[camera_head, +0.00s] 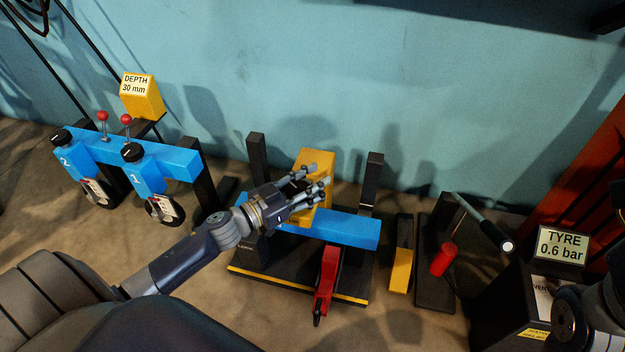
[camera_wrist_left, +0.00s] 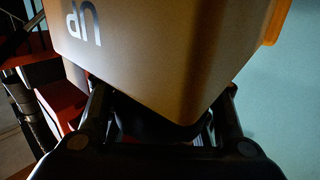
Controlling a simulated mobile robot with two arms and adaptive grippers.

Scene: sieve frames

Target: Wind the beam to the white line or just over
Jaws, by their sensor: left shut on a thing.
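A blue beam (camera_head: 345,229) lies across a dark stand with two black posts. A yellow box (camera_head: 316,160) stands at the beam's middle. My left gripper (camera_head: 318,182) is in front of this box, its fingers against it. In the left wrist view the box (camera_wrist_left: 165,50), with the letters "UP" on one face, fills the space between the fingers (camera_wrist_left: 165,130), and the gripper is shut on it. The fingertips are hidden behind the box there. A red lever (camera_head: 327,275) shows below the beam.
A blue frame (camera_head: 172,160) with two dials and red knobs stands at the left, under a "DEPTH 30 mm" sign (camera_head: 142,97). At the right are a yellow-black block (camera_head: 401,268), a red cylinder (camera_head: 443,259) and a "TYRE 0.6 bar" display (camera_head: 562,245).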

